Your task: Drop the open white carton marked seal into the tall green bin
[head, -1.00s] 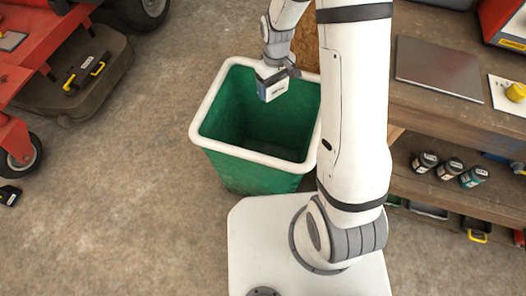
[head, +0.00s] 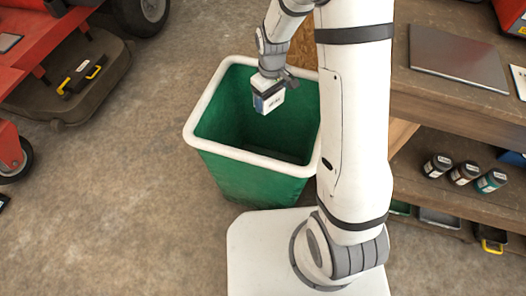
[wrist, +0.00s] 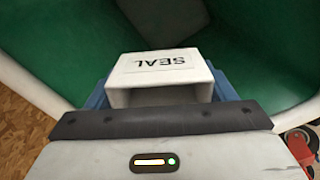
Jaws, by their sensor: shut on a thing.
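The white carton marked SEAL (wrist: 160,68) is held in my gripper; its open end faces the wrist camera and its label reads upside down there. In the head view the carton (head: 268,98) hangs over the mouth of the tall green bin (head: 250,178), which has a white rim. My gripper (head: 270,85) is shut on the carton. Blue finger parts (wrist: 226,88) show at the carton's sides in the wrist view. The bin's green inner walls (wrist: 60,40) fill the wrist view behind the carton. The bin's floor is partly hidden by the carton and gripper.
A wooden workbench (head: 440,92) with a grey plate (head: 458,54) stands at the right. Several small bottles (head: 464,172) sit on its lower shelf. A red machine with a dark deck (head: 70,85) is at the left. The concrete floor (head: 120,210) left of the bin is clear.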

